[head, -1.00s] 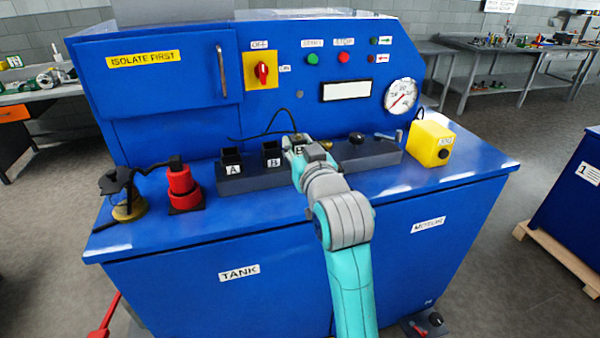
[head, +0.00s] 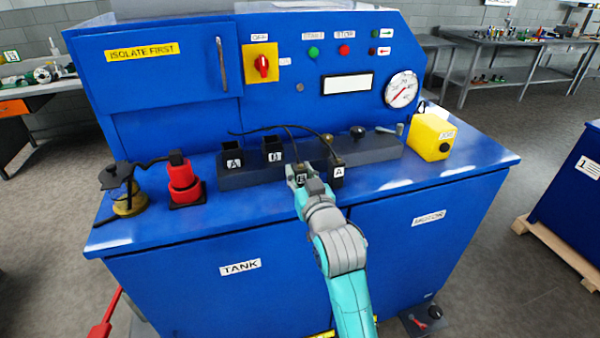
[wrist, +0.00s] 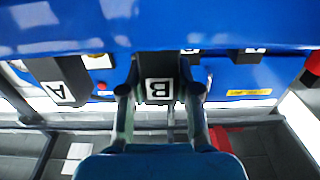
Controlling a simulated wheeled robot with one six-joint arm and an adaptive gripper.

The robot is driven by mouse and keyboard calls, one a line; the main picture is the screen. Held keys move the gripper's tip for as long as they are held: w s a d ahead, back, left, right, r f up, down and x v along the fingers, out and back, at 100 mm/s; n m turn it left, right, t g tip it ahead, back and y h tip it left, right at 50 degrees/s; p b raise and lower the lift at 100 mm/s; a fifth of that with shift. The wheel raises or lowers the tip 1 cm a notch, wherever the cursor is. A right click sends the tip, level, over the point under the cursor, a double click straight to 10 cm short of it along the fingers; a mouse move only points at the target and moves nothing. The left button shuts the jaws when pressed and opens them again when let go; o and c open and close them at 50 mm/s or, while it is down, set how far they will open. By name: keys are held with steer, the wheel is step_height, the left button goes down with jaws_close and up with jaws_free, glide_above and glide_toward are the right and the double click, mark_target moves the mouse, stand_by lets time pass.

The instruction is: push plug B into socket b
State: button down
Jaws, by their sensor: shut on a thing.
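My gripper (head: 299,174) is shut on plug B (head: 302,178), a black block with a white B label. In the wrist view plug B (wrist: 160,88) sits between both fingers, its label upside down. Socket b (head: 272,149) is a black open-topped box on the dark grey block, behind and left of the gripper. Plug B is in front of the block, apart from the socket. Black plug A (head: 337,174) is just right of plug B, also in the wrist view (wrist: 60,90). Whether plug A touches the gripper is unclear. Plug B's lower end is hidden.
Socket A (head: 232,160) is left of socket b on the dark grey block (head: 250,177). Thin black cables arc over the block. A red connector (head: 181,182) stands left, a yellow box (head: 431,138) right. The blue bench top (head: 420,175) is clear at front right.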

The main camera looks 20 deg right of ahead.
steer(key=c, duration=0.8)
jaws_free()
steer(key=s, duration=1.2)
steer(key=shift+r, duration=0.1)
